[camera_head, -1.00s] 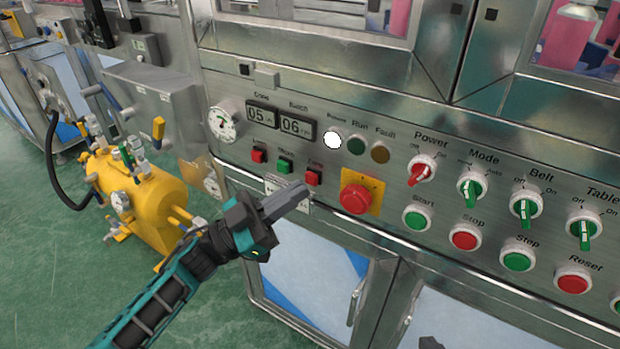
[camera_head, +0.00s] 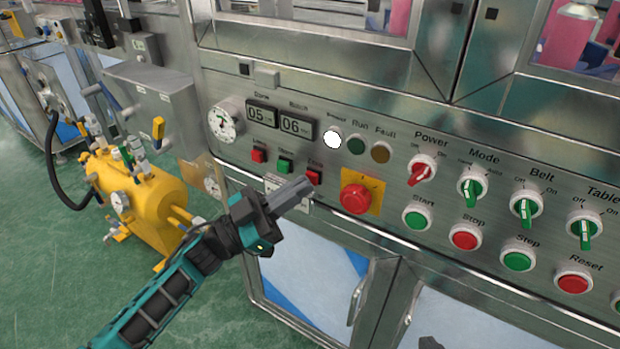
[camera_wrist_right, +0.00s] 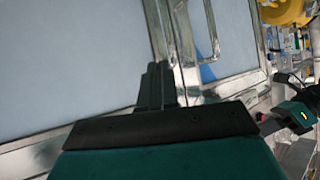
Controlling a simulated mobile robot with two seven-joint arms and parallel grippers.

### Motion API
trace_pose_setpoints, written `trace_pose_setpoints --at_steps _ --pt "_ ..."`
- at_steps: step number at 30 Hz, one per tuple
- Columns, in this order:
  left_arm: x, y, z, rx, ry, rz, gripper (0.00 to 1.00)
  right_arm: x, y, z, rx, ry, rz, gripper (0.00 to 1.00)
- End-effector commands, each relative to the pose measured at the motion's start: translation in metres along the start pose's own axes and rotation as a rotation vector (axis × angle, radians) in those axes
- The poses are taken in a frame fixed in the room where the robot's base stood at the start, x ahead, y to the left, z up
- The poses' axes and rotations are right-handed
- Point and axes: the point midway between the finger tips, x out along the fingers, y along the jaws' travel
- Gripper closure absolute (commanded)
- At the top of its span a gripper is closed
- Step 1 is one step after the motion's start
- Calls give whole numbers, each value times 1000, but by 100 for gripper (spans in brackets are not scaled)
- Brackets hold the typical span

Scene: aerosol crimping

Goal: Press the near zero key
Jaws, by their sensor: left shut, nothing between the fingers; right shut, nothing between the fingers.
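The red zero key (camera_head: 315,176) is the rightmost of the three small keys on the steel panel (camera_head: 400,150), below the displays. My left gripper (camera_head: 307,186) is shut and empty. Its fingertips overlap the lower left of this key in the head view; whether they touch it I cannot tell. My right gripper (camera_wrist_right: 156,85) shows in the right wrist view, shut and empty, in front of the steel-framed cabinet doors below the panel. A dark piece at the bottom of the head view may be its tip.
A red key (camera_head: 259,155) and a green key (camera_head: 285,166) sit left of the zero key. A red emergency button (camera_head: 355,198) on a yellow plate juts out to the right. A yellow tank (camera_head: 140,195) stands on the floor at left.

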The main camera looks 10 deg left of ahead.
Motion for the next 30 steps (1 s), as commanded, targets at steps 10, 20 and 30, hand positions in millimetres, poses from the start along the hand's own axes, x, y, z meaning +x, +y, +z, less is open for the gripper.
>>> trace_pose_setpoints --at_steps 10,20,30 --pt "3 -2 1 0 1 0 100 0 0 1 0 0 0 100" --pt "1 0 -1 0 0 -1 100 -2 0 -2 0 -1 0 100" --pt "-9 7 -7 0 0 0 100 -6 0 -8 0 -1 1 100"
